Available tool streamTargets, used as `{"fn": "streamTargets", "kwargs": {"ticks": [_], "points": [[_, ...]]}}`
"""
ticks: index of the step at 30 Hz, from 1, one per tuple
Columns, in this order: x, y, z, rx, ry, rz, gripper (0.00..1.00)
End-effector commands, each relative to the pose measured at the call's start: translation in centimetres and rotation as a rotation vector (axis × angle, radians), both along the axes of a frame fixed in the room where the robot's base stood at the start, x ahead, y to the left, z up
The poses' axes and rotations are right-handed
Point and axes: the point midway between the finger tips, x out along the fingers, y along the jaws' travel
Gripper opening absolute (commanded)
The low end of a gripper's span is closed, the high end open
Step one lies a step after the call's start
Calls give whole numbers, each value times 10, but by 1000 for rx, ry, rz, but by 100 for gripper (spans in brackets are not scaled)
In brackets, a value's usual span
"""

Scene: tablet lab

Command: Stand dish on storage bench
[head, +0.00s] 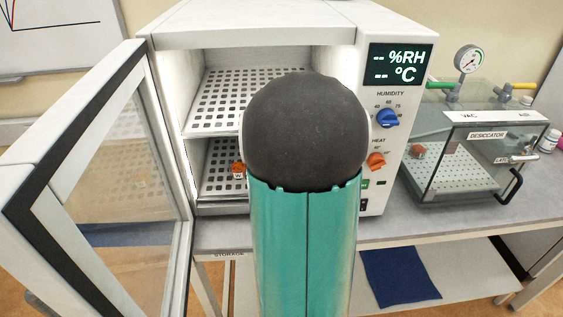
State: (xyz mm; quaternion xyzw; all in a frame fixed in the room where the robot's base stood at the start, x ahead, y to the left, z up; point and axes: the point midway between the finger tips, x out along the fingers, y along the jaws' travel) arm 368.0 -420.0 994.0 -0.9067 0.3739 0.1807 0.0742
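No dish can be made out for certain. A small orange item (238,170) is on the lower perforated shelf (215,188) of the open humidity chamber (170,40), partly behind my arm. A label reading STORAGE (229,254) is on the front edge below the chamber, and the grey bench top (385,228) runs to the right of it. My teal arm with its dark rounded joint fills the middle of the view and hides much of the chamber's inside. My gripper is not in view.
The chamber's glass door (120,180) stands open to the left. A clear desiccator box (470,160) with a gauge stands at right, a small orange item (418,151) inside. A white bottle (548,141) is beside it. A blue mat (400,277) lies on the lower level.

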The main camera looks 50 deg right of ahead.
Motion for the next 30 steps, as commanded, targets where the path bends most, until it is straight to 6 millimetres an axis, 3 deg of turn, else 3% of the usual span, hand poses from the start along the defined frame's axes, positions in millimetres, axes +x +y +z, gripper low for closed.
{"fn": "streamTargets", "kwargs": {"ticks": [8,9,12,30], "points": [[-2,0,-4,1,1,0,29],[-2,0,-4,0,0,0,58],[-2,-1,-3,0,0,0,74],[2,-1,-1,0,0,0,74]]}}
